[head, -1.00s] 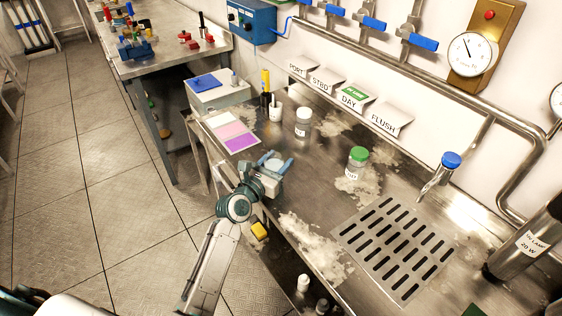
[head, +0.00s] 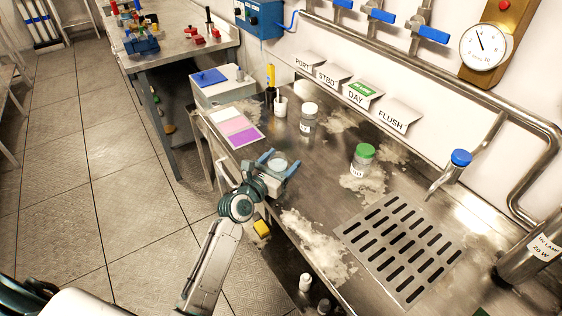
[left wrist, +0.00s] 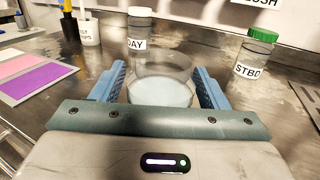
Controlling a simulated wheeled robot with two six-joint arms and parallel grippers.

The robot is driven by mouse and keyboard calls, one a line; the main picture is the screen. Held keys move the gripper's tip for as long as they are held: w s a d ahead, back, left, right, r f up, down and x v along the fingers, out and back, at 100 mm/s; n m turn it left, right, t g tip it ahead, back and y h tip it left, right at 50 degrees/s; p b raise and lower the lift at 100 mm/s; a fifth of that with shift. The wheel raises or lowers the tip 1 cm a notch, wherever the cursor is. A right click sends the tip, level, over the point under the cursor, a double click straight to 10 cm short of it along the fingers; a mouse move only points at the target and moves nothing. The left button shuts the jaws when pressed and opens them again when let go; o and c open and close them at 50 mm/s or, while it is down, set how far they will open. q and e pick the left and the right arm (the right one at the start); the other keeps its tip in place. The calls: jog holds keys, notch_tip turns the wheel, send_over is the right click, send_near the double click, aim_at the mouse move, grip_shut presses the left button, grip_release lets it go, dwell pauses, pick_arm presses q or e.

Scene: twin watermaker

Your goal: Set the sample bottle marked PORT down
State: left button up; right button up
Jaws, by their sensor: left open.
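My left gripper (head: 278,163) is open over the front edge area of the steel bench. A clear round vessel (left wrist: 162,82) with pale liquid stands between its blue fingers, with a small gap seen beside it in the left wrist view. It also shows in the head view (head: 279,166). No PORT label is visible on it; its lower part is hidden by the gripper. A bottle marked DAY (left wrist: 139,28) with a pale cap and a green-capped bottle marked STBD (left wrist: 254,55) stand beyond the gripper. My right gripper is not in view.
Wall tags read PORT (head: 302,65), STBD, DAY and FLUSH. A slotted drain (head: 402,245) and blue-topped tap (head: 460,158) are at right. Wet pale patches mark the bench.

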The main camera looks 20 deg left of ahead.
pick_arm(q)
jog(key=shift+r, duration=0.2)
jog(key=v, duration=1.2)
jog(key=shift+f, duration=0.1)
